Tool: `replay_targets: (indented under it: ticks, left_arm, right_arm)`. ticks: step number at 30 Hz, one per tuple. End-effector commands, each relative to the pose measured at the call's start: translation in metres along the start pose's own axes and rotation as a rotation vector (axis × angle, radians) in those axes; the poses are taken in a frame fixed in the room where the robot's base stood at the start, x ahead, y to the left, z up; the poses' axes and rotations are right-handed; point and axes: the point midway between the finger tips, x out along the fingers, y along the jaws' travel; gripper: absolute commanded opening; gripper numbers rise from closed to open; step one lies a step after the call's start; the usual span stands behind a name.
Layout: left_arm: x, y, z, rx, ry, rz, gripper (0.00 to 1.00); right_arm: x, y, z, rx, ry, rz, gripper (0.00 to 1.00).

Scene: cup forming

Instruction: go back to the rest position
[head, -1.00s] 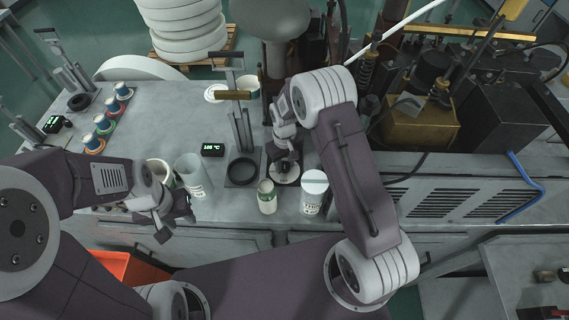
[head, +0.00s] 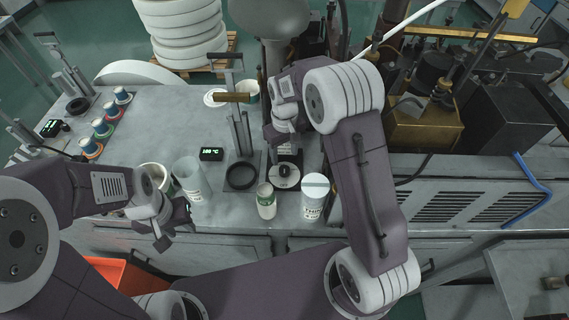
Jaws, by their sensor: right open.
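My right gripper (head: 282,137) is open and empty. It hangs over the back of the small round weighing plate (head: 278,183), and the arm above hides part of it. A black knob-like piece (head: 284,170) stands on that plate, apart from the gripper. My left gripper (head: 176,226) is at the table's front edge, in front of a clear cup (head: 188,176). Nothing shows held in it, but its jaw gap is not clear.
A hand press (head: 241,140) and a temperature display (head: 211,154) are behind. Several capped cups (head: 103,127) line the left. An orange bin (head: 108,272) is below.

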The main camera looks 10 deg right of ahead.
Motion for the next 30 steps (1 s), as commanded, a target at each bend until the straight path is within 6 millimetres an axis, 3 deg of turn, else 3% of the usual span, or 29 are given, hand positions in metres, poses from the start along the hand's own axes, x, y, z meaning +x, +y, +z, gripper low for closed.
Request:
replay_targets:
  ticks: [18,24,30]
  left_arm:
    - [-0.001,0.0,0.0,0.0,0.0,0.0,0.36]
    - [-0.043,0.001,-0.004,0.0,0.0,0.0,0.36]
    - [-0.071,0.001,-0.007,0.0,0.0,0.0,0.36]
  right_arm:
    - [-0.011,0.0,0.0,0.0,-0.001,0.0,0.56]
    - [-0.053,0.0,0.0,0.0,0.0,0.0,0.56]
    - [-0.081,0.0,0.0,0.0,-0.001,0.0,0.56]
